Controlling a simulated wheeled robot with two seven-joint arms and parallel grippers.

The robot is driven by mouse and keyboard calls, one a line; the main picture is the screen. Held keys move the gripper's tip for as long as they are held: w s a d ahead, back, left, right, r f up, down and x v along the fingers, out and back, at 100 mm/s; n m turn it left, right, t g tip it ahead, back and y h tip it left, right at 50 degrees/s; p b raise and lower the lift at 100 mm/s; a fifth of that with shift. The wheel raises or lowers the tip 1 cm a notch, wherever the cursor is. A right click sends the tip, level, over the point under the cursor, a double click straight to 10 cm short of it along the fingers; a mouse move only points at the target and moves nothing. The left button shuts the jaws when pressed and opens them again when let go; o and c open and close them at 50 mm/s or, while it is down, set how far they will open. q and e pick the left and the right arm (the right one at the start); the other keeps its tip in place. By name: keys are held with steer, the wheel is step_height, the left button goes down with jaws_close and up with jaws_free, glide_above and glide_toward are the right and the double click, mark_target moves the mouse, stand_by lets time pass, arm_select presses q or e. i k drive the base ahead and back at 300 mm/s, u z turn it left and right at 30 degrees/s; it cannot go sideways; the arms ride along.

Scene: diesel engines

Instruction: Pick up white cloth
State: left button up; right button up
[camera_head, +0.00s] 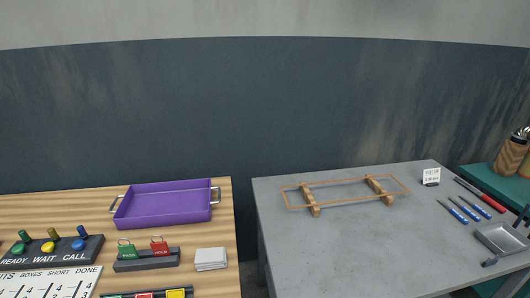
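A folded white cloth (211,259) lies flat on the wooden table (215,284), near its right edge. It sits just right of a dark holder with a green and a red tag, and nothing covers it. Neither of my grippers shows in the head view.
A purple tray (165,204) with metal handles stands behind the cloth. The dark tag holder (147,260) and a button panel (52,250) are to the left. A gap separates the grey table (330,240), which bears a copper-coloured frame (345,203) on wooden blocks and several tools.

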mark_target(206, 259)
steer(key=u, duration=2.55)
steer(key=k, duration=1.15)
steer(key=z, duration=0.25)
